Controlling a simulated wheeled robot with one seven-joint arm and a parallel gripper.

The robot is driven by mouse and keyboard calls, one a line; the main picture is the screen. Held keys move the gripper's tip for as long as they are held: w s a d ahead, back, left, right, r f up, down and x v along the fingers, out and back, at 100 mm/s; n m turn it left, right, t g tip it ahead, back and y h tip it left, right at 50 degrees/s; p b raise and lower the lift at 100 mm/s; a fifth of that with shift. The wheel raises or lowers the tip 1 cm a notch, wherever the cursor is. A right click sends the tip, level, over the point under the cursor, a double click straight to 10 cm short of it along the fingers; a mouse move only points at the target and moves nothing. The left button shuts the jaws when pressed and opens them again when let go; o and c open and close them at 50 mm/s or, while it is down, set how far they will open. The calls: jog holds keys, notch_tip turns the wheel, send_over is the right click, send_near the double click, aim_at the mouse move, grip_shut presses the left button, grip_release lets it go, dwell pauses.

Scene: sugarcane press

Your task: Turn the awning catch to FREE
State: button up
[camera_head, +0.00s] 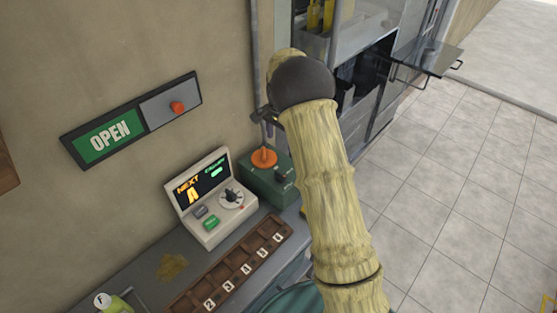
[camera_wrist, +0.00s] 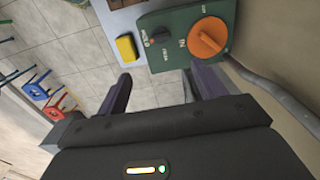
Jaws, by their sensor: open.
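No part is readably marked as the awning catch or FREE. A green box (camera_head: 268,181) on the counter carries a round orange knob (camera_head: 264,157) and a smaller dark knob (camera_head: 283,174). In the wrist view the same green box (camera_wrist: 178,52) shows its orange knob (camera_wrist: 207,37) and dark knob (camera_wrist: 160,36); its small lettering is too blurred to read surely. My gripper (camera_wrist: 160,78) is open and empty, its fingers pointing at the box's near edge, apart from both knobs as far as I can tell. In the head view my arm largely hides the gripper.
A wall panel reading OPEN (camera_head: 110,134) has an orange knob (camera_head: 177,107). A NEXT display unit (camera_head: 215,195) and a numbered brown tray (camera_head: 222,284) stand left of the box. A yellow block (camera_wrist: 126,48) lies beside it. A grey pipe (camera_wrist: 270,85) runs nearby. Tiled floor lies right.

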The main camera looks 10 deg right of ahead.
aim_at(280, 173)
notch_tip(280, 173, down, 17)
jog(key=p, duration=0.5)
jog(key=shift+w+f+p, duration=0.1)
jog(key=shift+f+p, duration=0.05)
jog(key=shift+p, duration=0.2)
dwell(0.3)
jog(key=shift+c, duration=0.4)
jog(key=c, duration=0.9)
